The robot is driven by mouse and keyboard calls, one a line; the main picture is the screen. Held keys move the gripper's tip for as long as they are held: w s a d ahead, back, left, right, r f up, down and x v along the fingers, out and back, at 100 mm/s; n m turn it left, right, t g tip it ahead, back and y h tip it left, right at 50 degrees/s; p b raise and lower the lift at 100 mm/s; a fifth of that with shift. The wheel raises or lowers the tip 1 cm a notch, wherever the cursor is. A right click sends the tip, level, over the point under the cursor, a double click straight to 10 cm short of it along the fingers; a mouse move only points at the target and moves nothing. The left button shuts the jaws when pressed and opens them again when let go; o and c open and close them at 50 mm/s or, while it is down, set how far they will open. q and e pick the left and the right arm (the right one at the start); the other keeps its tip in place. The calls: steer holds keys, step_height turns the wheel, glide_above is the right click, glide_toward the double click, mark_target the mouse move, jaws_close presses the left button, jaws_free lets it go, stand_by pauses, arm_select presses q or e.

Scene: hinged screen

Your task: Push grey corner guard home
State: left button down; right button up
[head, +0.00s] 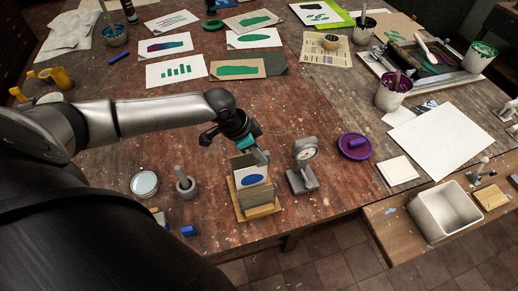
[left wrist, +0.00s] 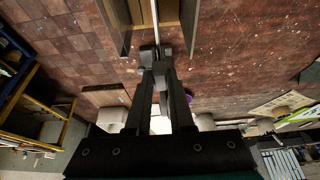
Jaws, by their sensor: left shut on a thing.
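The hinged screen (head: 252,176) stands upright on a light wooden base (head: 262,211) near the table's front edge, with a blue oval on its pale front face. My left gripper (head: 259,157) is at the screen's upper right corner. It is shut on a small grey piece that looks like the corner guard (left wrist: 147,55), seen between the fingertips (left wrist: 157,66) in the left wrist view. The guard is at the end of a thin pale panel edge (left wrist: 155,18); I cannot tell whether it is fully seated. My right gripper is not in view.
A grey dial gauge stand (head: 303,168) is close on the screen's right. A mortar and pestle (head: 185,184), a round tin (head: 144,184) and a blue block (head: 188,231) are to its left. A purple dish (head: 356,146) lies farther right. Bare table shows behind the screen.

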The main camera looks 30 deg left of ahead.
arm_select(q)
steer(key=shift+f+b, duration=0.75)
steer(key=shift+f, duration=0.7)
steer(key=c, duration=0.7)
jaws_free()
steer(key=shift+r, duration=0.1)
step_height(320, 180, up, 3)
steer(key=p, duration=0.3)
steer(key=shift+r, duration=1.95)
